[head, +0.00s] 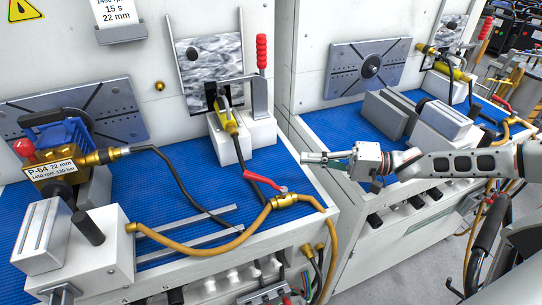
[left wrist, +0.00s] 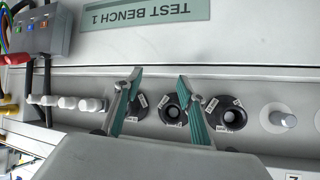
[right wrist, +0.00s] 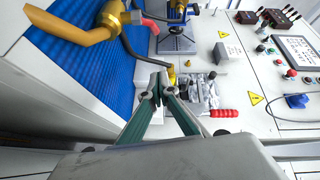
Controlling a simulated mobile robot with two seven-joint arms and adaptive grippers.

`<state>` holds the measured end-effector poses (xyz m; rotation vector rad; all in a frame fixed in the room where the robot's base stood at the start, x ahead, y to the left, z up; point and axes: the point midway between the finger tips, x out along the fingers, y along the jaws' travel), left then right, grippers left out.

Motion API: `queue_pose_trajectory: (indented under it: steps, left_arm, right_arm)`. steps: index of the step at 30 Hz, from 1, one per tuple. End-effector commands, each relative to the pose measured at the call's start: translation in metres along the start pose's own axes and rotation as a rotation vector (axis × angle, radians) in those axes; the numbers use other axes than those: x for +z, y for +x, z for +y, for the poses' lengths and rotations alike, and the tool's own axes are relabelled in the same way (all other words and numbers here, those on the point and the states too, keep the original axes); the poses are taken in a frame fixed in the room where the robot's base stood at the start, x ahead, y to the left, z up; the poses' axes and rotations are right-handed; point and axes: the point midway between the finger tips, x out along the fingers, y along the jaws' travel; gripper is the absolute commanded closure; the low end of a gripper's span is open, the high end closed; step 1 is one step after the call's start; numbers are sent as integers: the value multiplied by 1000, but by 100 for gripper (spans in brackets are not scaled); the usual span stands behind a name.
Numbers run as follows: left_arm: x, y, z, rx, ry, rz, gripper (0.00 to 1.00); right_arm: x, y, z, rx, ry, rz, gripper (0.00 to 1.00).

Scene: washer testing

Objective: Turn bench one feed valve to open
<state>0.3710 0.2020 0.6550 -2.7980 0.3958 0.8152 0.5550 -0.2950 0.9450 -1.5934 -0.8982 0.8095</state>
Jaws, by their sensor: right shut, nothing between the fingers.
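A brass valve (head: 285,201) sits in the yellow hose at the front edge of the left bench. Its red lever (head: 262,181) points back and left over the blue mat, angled away from the hose line. In the right wrist view a large brass fitting (right wrist: 88,20) and a red lever (right wrist: 150,17) show at top left. My right gripper (head: 305,157) is shut and empty, above and right of the valve, apart from it. It also shows in the right wrist view (right wrist: 158,88). My left gripper (left wrist: 160,76) is open and empty before the bench front.
A label reading TEST BENCH 1 (left wrist: 145,11) shows upside down above several black round ports. A pump (head: 62,145) stands on the left bench. A red-handled clamp (head: 261,55) stands at its back. The second bench (head: 345,120) is to the right, across a narrow gap.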

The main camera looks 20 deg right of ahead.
Motion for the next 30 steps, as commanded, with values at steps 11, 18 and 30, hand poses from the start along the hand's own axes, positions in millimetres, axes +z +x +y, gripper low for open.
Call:
queue_pose_trajectory:
  steps: [11,18,30]
  left_arm:
    - [24,-5,7,10,-3,-41,60]
    - [19,-1,6,7,-1,-30,60]
    - [9,-2,3,5,-1,-15,60]
  right_arm:
    - [1,58,-1,-3,-1,-5,100]
    - [1,104,0,-1,-2,-4,100]
    - [39,108,0,0,-1,-1,100]
